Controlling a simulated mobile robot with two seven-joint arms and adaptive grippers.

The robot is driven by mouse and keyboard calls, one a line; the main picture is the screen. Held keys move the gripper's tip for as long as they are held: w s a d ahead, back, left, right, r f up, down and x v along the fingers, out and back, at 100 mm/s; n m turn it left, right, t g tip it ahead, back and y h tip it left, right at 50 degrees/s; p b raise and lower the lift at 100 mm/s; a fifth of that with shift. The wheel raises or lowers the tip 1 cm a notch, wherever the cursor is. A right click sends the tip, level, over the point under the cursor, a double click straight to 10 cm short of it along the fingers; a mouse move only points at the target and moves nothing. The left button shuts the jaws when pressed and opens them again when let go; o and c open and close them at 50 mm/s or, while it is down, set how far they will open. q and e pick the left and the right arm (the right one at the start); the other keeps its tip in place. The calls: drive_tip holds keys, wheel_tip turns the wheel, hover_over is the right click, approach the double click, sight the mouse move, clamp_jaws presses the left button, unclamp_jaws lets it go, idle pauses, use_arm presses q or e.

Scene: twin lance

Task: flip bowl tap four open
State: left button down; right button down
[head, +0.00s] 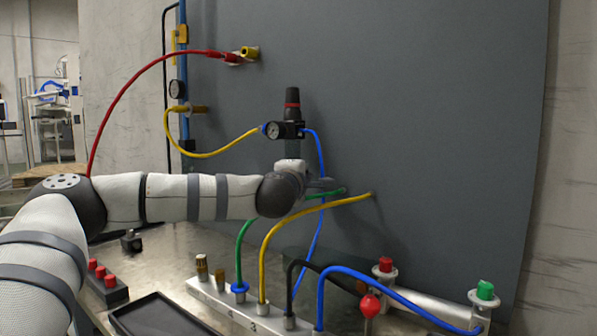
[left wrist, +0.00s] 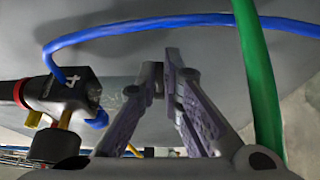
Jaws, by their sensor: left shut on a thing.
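My left gripper (head: 325,185) is by the grey panel, just below and right of the black regulator (head: 290,130) with its red-ringed knob and gauge. In the left wrist view my left gripper (left wrist: 163,78) has its fingertips drawn together on a small part that I cannot make out clearly. The regulator (left wrist: 60,95) lies to the left of the fingers there, apart from them. I cannot tell the bowl tap or its lever position; my wrist and fingers cover that area. My right gripper is not in view.
A green hose (left wrist: 258,80) and a blue hose (left wrist: 150,22) pass close to the fingers. Below stands a white manifold (head: 212,296) with several hoses. A black tray (head: 160,316), a box with red buttons (head: 107,284) and red and green knobs (head: 485,290) are near.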

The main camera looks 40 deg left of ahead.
use_arm(q)
drive_tip(key=c, duration=2)
unclamp_jaws()
drive_tip(key=shift+r, duration=0.1)
drive_tip(key=shift+c, duration=0.2)
drive_tip(key=v, duration=1.2)
